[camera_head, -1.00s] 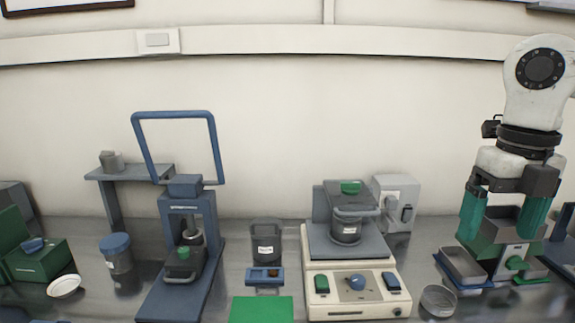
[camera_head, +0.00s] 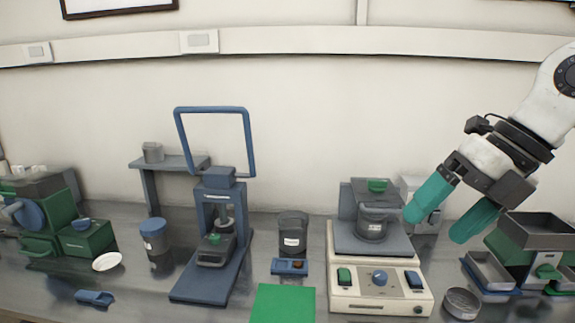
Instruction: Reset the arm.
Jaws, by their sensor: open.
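My gripper (camera_head: 440,216) is at the right of the view, at the end of my white arm. Its two green fingers are apart with nothing between them.
A blue press with a tall handle (camera_head: 215,240) stands left of centre. A dark jar (camera_head: 292,235), a green mat (camera_head: 283,303) and a round metal dish (camera_head: 462,303) are on the bench. Green boxes (camera_head: 85,238) stand at the left. The air above the bench's middle is free.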

